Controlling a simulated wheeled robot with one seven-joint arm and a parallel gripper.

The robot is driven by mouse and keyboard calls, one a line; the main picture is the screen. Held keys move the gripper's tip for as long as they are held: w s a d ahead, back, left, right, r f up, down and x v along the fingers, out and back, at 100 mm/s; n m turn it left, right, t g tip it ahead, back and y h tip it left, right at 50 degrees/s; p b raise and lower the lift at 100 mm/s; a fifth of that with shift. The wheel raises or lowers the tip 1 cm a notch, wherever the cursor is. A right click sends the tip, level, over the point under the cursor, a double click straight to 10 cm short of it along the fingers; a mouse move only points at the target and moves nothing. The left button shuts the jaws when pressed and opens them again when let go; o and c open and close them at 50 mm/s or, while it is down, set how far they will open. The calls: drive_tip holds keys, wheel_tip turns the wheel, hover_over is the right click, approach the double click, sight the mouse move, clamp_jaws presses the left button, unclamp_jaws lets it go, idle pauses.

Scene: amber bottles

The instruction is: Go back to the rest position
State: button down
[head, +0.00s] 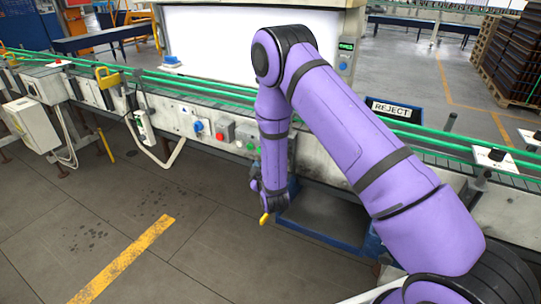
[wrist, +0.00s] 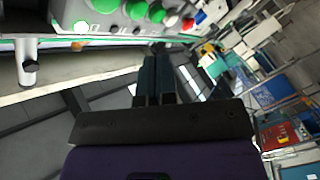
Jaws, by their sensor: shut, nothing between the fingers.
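My gripper (wrist: 157,62) shows in the wrist view with its two dark fingers together and nothing between them. In the head view my purple arm reaches forward and bends down, so its end hangs in front of the conveyor's near side, above the floor. The fingers are small and hard to make out there. A small yellow part shows at the lower end of the arm. No amber bottle can be made out in either view.
A conveyor (head: 203,88) with green rails runs across the head view. Push buttons (head: 222,132) sit on its side, close to my arm. A REJECT sign (head: 391,109) stands behind my arm; a blue-edged bin (head: 325,215) is below.

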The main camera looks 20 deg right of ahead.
drive_tip(key=shift+r, duration=0.1)
drive_tip(key=s+d+r+m+g, duration=0.1)
drive_tip(key=d+r+m+g, duration=0.1)
drive_tip(key=r, duration=0.9)
drive_tip(key=s+d+r+m+g, duration=0.1)
drive_tip(key=r+m+g, duration=0.1)
drive_tip(key=r, duration=0.8)
drive_tip(key=s+d+r+m+g, duration=0.1)
drive_tip(key=s+d+r+g, duration=0.15)
drive_tip(key=s+r, duration=0.45)
drive_tip(key=s+d+r+m+g, duration=0.1)
drive_tip(key=s+d+r, duration=0.1)
drive_tip(key=s, duration=0.9)
drive_tip(key=s+d+r+m+g, duration=0.2)
drive_tip(key=s+r, duration=0.3)
drive_tip(key=s, duration=0.6)
drive_tip(key=s+d+r+m+g, duration=0.2)
drive_tip(key=s+r, duration=0.2)
drive_tip(key=s, duration=0.6)
drive_tip(key=shift+s, duration=0.4)
